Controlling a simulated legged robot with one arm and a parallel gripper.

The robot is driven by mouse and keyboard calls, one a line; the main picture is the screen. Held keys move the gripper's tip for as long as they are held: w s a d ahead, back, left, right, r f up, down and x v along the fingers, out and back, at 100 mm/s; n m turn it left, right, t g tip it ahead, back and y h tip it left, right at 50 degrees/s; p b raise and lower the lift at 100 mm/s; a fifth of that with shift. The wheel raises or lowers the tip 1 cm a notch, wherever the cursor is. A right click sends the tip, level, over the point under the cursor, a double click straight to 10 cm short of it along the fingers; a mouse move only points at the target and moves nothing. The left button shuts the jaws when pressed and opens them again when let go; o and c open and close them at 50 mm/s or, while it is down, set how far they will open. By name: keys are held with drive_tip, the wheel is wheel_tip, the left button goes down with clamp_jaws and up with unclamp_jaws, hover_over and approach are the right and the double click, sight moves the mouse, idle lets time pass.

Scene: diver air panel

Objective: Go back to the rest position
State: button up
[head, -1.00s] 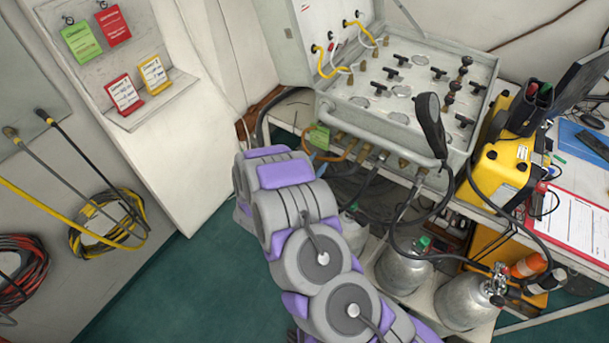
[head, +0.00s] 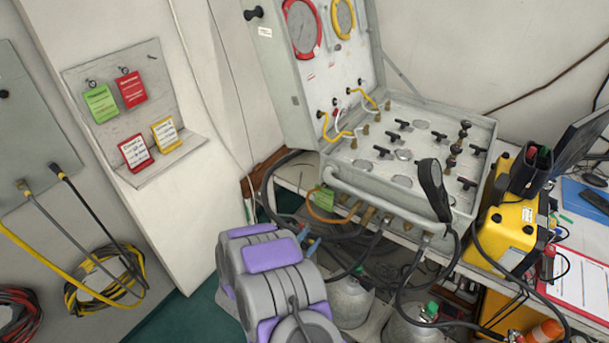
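My purple and grey arm rises from the bottom middle of the head view, in front of the bench. My gripper is not in view, so I cannot see whether it holds anything. The diver air panel (head: 400,185) is an open grey case on the bench, with black valve handles and yellow and white hoses. Its upright lid (head: 318,75) carries a red-rimmed gauge and a yellow-rimmed gauge. A green tag (head: 325,199) hangs at the panel's front left, by the hose fittings.
A tag board (head: 137,104) on the left holds red, green and yellow tags. Coiled hoses (head: 104,282) hang at the far left. A yellow case (head: 507,230) and a clipboard (head: 580,279) are at the right. Gas cylinders (head: 348,300) stand below the bench. Green floor (head: 200,310) shows left of my arm.

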drive_tip(key=w+a+r+n+g+y, duration=0.35)
drive_tip(key=a+r+y, duration=0.25)
drive_tip(key=a+y, duration=0.45)
drive_tip(key=s+a+r+n+g+y, duration=0.2)
drive_tip(key=s+r+n+g+y, duration=0.2)
drive_tip(key=s+r, duration=0.45)
drive_tip(key=s+d+r+n+g+h, duration=0.1)
drive_tip(key=s+d+r+g, duration=0.2)
drive_tip(key=s+d, duration=0.4)
drive_tip(key=s+d+r+n+g+h, duration=0.1)
drive_tip(key=s+d+r+n+g, duration=0.1)
drive_tip(key=s+d, duration=0.6)
drive_tip(key=s+d+r+n+g+h, duration=0.2)
drive_tip(key=s+d, duration=0.6)
drive_tip(key=s, duration=1)
drive_tip(key=shift+s+d+r+g, duration=0.2)
drive_tip(key=shift+d+r+g, duration=0.05)
drive_tip(key=shift+r+g, duration=0.65)
drive_tip(key=shift+o, duration=0.3)
